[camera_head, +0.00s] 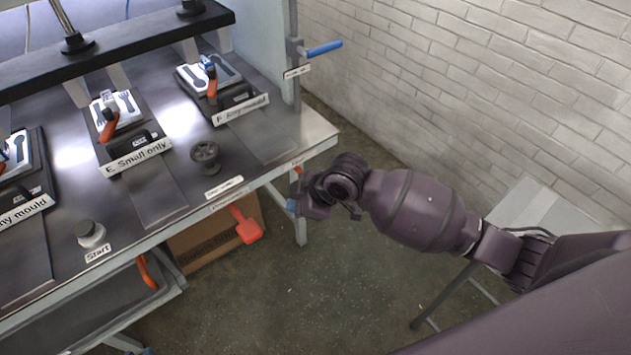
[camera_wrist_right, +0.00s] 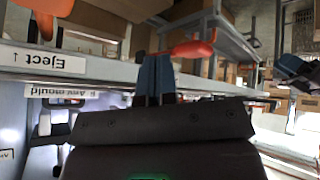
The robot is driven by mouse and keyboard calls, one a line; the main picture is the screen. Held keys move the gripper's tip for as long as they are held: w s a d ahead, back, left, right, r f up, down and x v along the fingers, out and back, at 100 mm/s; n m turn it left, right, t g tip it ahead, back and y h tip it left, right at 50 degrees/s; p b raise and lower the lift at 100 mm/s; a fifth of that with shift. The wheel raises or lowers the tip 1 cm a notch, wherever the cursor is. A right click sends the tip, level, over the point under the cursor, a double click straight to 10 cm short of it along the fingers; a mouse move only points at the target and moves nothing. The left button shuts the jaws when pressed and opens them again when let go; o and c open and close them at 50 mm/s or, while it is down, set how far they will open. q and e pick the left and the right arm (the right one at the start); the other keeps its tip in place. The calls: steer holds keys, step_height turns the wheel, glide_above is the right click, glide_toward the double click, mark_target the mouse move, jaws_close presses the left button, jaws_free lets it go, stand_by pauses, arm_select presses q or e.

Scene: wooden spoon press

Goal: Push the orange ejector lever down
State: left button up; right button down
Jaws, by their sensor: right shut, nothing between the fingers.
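My left gripper is not in view.
The table edge (camera_head: 130,248) runs close by the right gripper. A round black knob (camera_head: 205,157) and a Start button (camera_head: 90,233) stand on the table. A curved orange handle (camera_head: 147,272) is lower left. A cardboard box (camera_head: 205,245) sits under the table.

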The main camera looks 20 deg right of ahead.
steer(key=w+d+r+n+g+h+b, duration=0.2)
steer(key=w+d+r+n+g+h, duration=0.2)
steer(key=r, duration=0.7)
steer(key=w+d+n+h, duration=0.2)
steer(key=w+n, duration=0.1)
steer(key=shift+d+r+b, duration=0.2)
steer(key=shift+d+b, duration=0.1)
steer(key=shift+d, duration=0.05)
step_height(320, 180, down, 12)
steer(key=b, duration=0.2)
steer(key=shift+f+b, duration=0.2)
steer(key=shift+b, duration=0.1)
steer(key=shift+f, duration=0.85)
